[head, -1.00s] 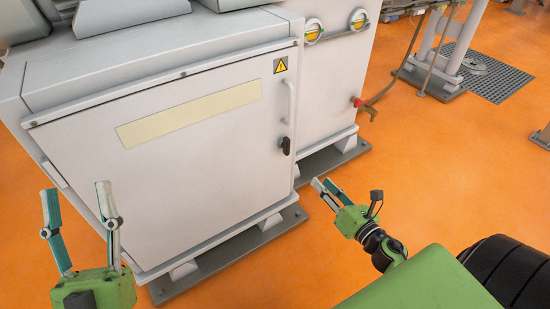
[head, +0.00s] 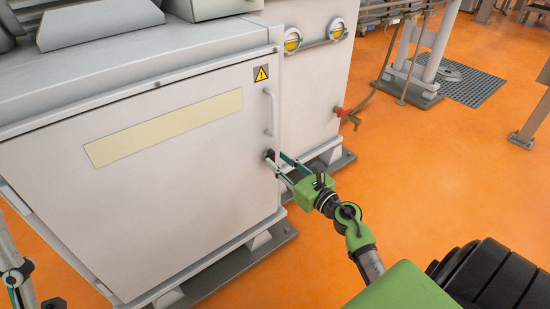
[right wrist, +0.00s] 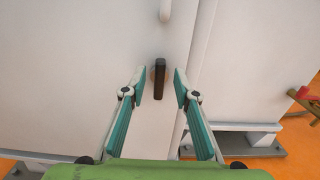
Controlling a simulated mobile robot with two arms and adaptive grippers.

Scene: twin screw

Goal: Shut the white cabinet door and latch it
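The white cabinet door (head: 170,180) looks flush with its frame in the head view, with a pale strip and a yellow warning sign on it. A white bar handle (head: 269,112) is at its right edge. Below it is the black latch handle (right wrist: 159,79), upright in the right wrist view. My right gripper (head: 279,163) is at the latch; in the right wrist view its open fingers (right wrist: 159,82) stand on either side of the latch with gaps. The latch is mostly hidden in the head view. My left gripper (head: 18,280) is partly seen at the lower left edge.
A second white housing (head: 315,95) with yellow round gauges stands right of the door. A red-handled valve (head: 342,112) sticks out from its side. Grey feet (head: 235,262) run along the cabinet base. The orange floor (head: 440,200) to the right is open.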

